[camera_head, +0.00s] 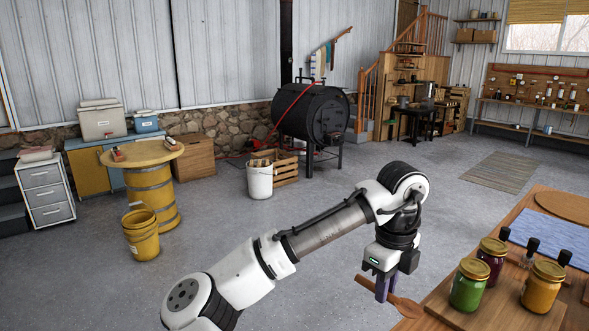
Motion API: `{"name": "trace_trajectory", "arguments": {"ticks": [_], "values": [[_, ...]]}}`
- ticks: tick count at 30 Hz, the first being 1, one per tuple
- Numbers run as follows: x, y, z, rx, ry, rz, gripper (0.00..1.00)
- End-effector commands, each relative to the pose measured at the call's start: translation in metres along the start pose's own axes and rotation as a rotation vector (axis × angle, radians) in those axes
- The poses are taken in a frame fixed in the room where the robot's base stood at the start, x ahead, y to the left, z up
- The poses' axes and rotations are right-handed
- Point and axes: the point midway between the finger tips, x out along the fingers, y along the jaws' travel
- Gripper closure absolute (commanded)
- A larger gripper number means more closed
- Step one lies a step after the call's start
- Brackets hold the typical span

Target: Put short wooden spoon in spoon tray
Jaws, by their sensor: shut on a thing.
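My gripper (384,288) points down at the left edge of the wooden table (525,207). It is shut on a wooden spoon (405,306), which lies across between the fingers. The spoon's handle end sticks out to the left and its wider bowl end to the right, near the table's edge. I cannot tell whether the spoon touches the table. I cannot make out a spoon tray for certain.
A green jar (468,285), a dark purple jar (492,259) and a yellow jar (542,286) stand on the table close right of my gripper. Black-handled utensils stand near them. A blue cloth (555,241) lies behind. Open floor is to the left.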

Motion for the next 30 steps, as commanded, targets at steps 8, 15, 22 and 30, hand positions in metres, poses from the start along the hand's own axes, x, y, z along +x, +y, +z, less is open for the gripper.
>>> {"name": "trace_trajectory", "arguments": {"ticks": [8,15,22,30], "values": [[0.071,-0.018,0.059,-0.436,0.01,0.01,1.0],[0.157,-0.016,0.111,-0.923,0.012,0.015,1.0],[0.234,0.002,0.14,-1.317,0.01,0.016,1.0],[0.312,0.033,0.152,-1.674,0.007,0.019,1.0]]}}
